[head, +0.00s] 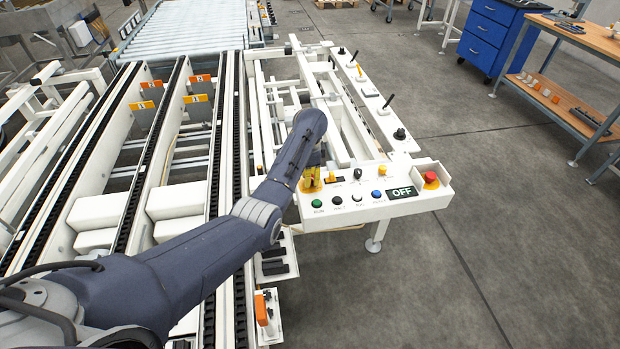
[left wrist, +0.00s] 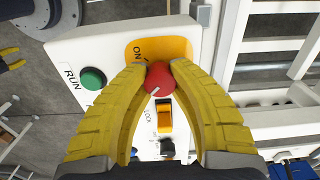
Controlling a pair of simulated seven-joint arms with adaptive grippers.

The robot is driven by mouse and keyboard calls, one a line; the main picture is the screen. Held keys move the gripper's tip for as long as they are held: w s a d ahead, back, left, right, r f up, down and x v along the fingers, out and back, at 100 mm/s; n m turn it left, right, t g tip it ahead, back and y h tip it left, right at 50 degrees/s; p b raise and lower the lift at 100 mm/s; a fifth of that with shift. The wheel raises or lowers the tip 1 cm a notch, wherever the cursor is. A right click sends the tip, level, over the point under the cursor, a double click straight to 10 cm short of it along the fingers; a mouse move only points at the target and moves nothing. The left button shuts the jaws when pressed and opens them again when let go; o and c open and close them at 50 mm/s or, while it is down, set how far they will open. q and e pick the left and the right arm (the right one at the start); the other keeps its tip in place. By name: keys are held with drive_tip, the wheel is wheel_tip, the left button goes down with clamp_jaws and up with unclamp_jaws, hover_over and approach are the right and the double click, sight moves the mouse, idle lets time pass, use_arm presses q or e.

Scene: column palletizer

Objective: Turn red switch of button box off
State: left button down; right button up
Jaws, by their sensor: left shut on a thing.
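The button box (head: 433,199) is a white panel at the end of the conveyor frame; it also shows in the left wrist view (left wrist: 100,42). The red switch (left wrist: 160,76) is a round knob with a white mark, on a yellow plate (left wrist: 177,47) lettered ON. My left gripper (head: 312,183) is at the panel's left end in the head view, hiding the knob there. In the left wrist view its yellow fingers (left wrist: 160,68) are shut on the knob's two sides. A small yellow-fingered gripper, seemingly my right one (left wrist: 12,60), shows at the left edge.
A green RUN button (head: 317,203), black, white and blue buttons, and a red mushroom button (head: 431,179) share the panel. A display (head: 402,192) reads OFF. An orange rocker (left wrist: 164,117) sits close to the knob. Open floor lies to the right.

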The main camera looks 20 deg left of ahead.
use_arm(q)
drive_tip(key=c, duration=1)
unclamp_jaws()
wheel_tip(320, 180, up, 12)
drive_tip(key=shift+r, duration=0.1)
idle(0.3)
drive_tip(key=shift+f, duration=6.1)
